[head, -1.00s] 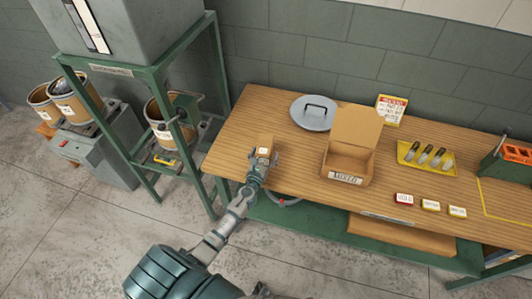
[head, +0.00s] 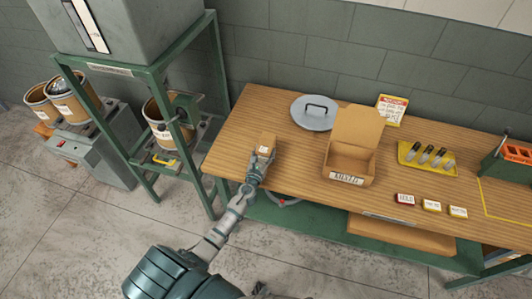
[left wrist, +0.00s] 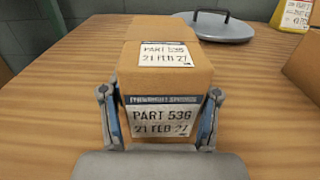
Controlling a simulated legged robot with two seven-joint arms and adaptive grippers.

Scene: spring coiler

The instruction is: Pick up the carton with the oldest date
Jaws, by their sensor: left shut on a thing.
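A brown carton (left wrist: 165,85) is near the table's front left edge, also in the head view (head: 264,143). Its labels, on top and on the near side, read PART 536 and 21 FEB 27. My left gripper (left wrist: 160,118) is shut on it, one finger on each side; it also shows in the head view (head: 263,160). I cannot tell whether the carton touches the table. Brown cardboard shows behind its top label; I cannot tell if it is a second carton. My right gripper is not in view.
An open cardboard box (head: 350,160) stands to the right, with a grey lid (head: 314,112) behind. A yellow tray (head: 426,158), small labelled blocks (head: 405,199) and a sign (head: 391,110) are further right. A green rack (head: 140,175) stands left of the table.

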